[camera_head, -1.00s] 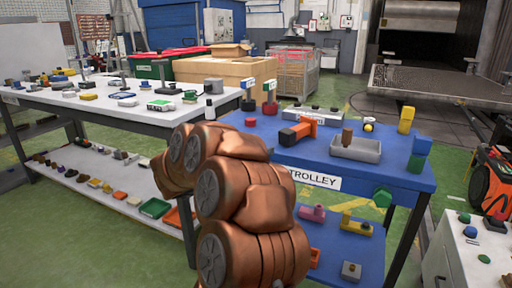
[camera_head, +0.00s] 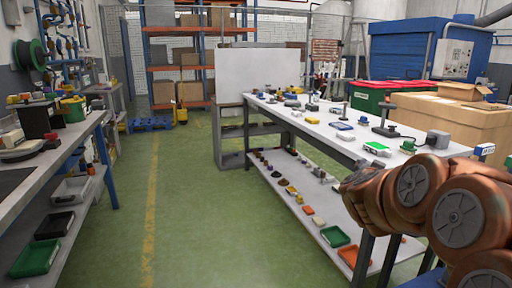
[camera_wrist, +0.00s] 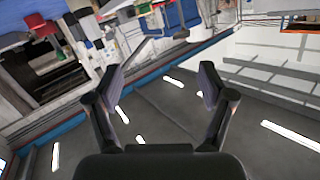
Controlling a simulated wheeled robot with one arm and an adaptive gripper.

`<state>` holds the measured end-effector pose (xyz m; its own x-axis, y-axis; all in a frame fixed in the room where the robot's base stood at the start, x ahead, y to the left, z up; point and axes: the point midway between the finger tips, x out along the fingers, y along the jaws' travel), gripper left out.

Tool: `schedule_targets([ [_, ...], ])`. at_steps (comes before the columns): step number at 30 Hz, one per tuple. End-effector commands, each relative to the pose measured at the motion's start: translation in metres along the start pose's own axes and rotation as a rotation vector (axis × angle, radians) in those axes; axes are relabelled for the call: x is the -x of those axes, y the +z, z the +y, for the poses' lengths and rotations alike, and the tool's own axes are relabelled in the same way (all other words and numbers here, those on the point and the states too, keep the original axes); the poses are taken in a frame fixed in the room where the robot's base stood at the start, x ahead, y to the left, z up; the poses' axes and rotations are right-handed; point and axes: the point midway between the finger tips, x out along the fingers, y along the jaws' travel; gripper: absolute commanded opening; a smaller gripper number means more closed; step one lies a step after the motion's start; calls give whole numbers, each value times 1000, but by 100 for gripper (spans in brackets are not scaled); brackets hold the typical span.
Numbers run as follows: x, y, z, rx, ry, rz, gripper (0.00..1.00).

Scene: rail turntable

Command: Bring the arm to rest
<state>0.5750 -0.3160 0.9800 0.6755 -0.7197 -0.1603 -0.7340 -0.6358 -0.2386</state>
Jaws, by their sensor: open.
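My gripper (camera_wrist: 161,92) shows in the wrist view with its two dark fingers spread apart and nothing between them. Beyond the fingers, the wrist view is tilted and shows the ceiling with bright strip lamps and part of the hall. In the head view my copper-coloured arm is folded at the lower right, beside the end of the long white table (camera_head: 400,158). The gripper itself does not show in the head view.
A workbench (camera_head: 60,160) with trays stands at the left. A green floor aisle (camera_head: 185,210) with a yellow line lies clear between it and the white table. A whiteboard (camera_head: 258,72), shelving (camera_head: 180,48) and cardboard boxes (camera_head: 430,115) stand farther back.

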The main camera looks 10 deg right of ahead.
Motion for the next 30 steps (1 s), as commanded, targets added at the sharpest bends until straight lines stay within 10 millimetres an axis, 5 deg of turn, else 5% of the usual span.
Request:
schedule_targets([
  [1,16,-8,-28,7,-80,-40,81],
  [6,73,7,-104,51,-328,-214,81],
  [12,160,33,-156,150,-552,-450,81],
  [15,206,48,-164,216,-630,-578,81],
  [23,325,80,-134,432,-720,-930,81],
  [30,414,83,-53,663,-642,-1241,81],
])
